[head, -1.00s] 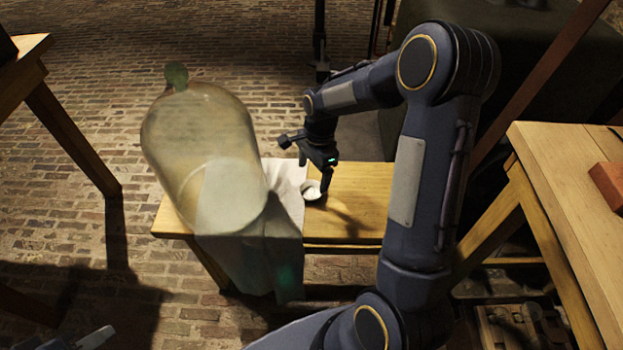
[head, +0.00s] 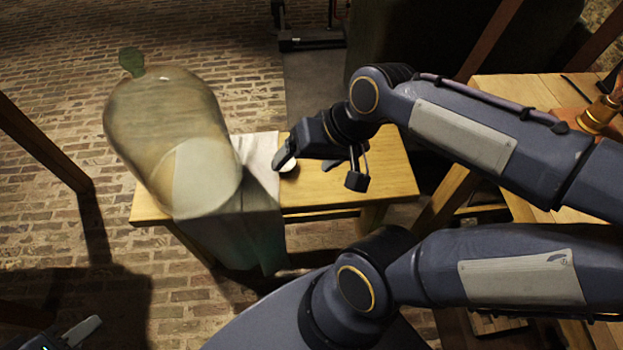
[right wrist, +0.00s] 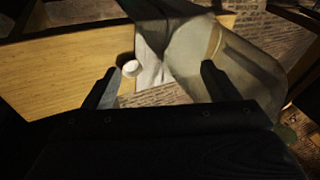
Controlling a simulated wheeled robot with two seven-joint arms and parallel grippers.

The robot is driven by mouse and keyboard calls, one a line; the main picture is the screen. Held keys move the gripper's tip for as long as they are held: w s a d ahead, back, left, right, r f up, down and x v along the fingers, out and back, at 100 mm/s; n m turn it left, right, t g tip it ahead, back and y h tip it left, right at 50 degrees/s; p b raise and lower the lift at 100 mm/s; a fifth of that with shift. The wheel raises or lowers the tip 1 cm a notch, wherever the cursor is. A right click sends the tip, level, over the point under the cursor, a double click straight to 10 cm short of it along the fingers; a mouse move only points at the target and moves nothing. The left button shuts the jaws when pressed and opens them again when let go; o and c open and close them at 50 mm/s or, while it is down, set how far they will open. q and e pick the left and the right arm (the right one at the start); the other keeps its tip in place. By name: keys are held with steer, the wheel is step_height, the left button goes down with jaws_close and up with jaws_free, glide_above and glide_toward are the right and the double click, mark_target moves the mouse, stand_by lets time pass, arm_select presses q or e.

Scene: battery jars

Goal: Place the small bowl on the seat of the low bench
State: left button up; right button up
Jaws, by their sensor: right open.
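The small white bowl (head: 289,167) sits on the wooden seat of the low bench (head: 345,190), beside the edge of a pale cloth. In the head view my right gripper partly hides it. The right wrist view shows the bowl (right wrist: 130,70) whole, left of centre between the fingers, with bare seat (right wrist: 60,75) to its left. My right gripper (head: 320,169) is open and empty above the bench, clear of the bowl; its two spread fingers also show in the wrist view (right wrist: 160,73). Only a tip of my left gripper (head: 80,332) shows at the bottom left.
A large glass jar (head: 165,110) with a green top stands at the bench's left end, close to my right gripper. The pale cloth (head: 262,225) hangs over the front edge. A taller wooden table (head: 500,95) stands at the right. The seat's right part is clear.

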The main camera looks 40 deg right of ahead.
steer(key=s+n, duration=0.1)
steer(key=s+a+n, duration=0.1)
steer(key=s+a+f+n+t, duration=0.1)
steer(key=s, duration=0.1)
steer(key=shift+r, duration=0.15)
